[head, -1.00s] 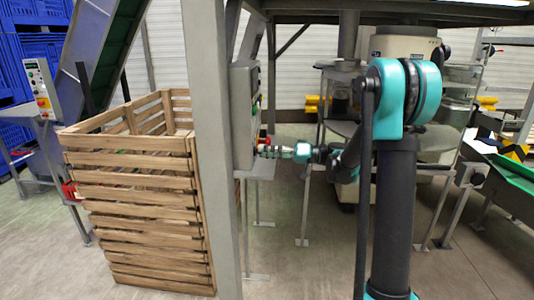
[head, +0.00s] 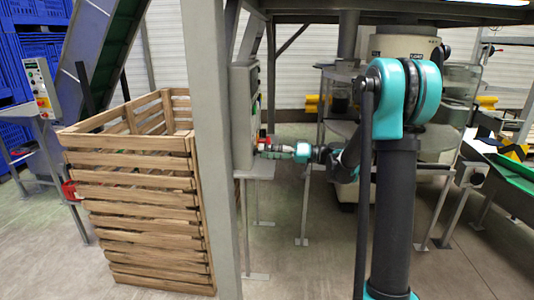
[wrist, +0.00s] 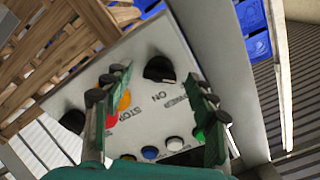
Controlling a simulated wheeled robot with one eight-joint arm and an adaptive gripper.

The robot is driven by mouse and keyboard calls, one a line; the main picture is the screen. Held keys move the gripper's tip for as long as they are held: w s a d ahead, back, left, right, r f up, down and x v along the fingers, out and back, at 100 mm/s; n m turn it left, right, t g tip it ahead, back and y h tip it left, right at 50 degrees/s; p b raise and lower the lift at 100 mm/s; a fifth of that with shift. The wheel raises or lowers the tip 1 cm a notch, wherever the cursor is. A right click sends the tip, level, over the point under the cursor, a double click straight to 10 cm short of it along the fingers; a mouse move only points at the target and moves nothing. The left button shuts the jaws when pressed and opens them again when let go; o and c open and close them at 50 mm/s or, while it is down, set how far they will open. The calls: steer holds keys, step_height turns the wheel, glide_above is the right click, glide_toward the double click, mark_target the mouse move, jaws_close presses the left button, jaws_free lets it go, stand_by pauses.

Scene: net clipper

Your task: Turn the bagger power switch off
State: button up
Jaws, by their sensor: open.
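The control panel (wrist: 160,110) fills the middle of the wrist view, with the words "POWER", "ON" and "STOP" on its pale face. A black rotary knob (wrist: 158,69), beside the "POWER" and "ON" lettering, appears to be the power switch. My gripper (wrist: 155,77) is open, with one green finger on each side of this knob in the picture. I cannot tell whether either finger touches it. In the head view my gripper (head: 264,147) is at the right-hand face of the grey panel box (head: 243,112), which shows nearly edge-on.
A second black knob (wrist: 72,121), a red stop button (wrist: 111,119), an orange button (wrist: 124,100) and blue, white and green buttons share the panel. A grey post (head: 212,150) and a wooden crate (head: 135,200) stand left of the box. A small grey table (head: 256,168) is below my gripper.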

steer(key=d, duration=1.2)
steer(key=shift+s, duration=0.2)
steer(key=s+a+f+m+t+h, duration=0.1)
steer(key=s+f+m+h, duration=0.4)
steer(key=s+f+h, duration=0.5)
steer(key=s+d+f+m+t+h, duration=0.1)
steer(key=s+d+f+m+h, duration=0.1)
steer(key=s+d+f+h, duration=0.2)
steer(key=s+d+f+m+t+h, duration=0.1)
steer(key=s+d+f+h, duration=0.3)
steer(key=s+d+f, duration=0.4)
steer(key=s+d, duration=0.1)
steer(key=s, duration=0.4)
steer(key=shift+d+f+m+t, duration=0.15)
steer(key=shift+d+m+t, duration=0.15)
steer(key=shift+d+m, duration=0.1)
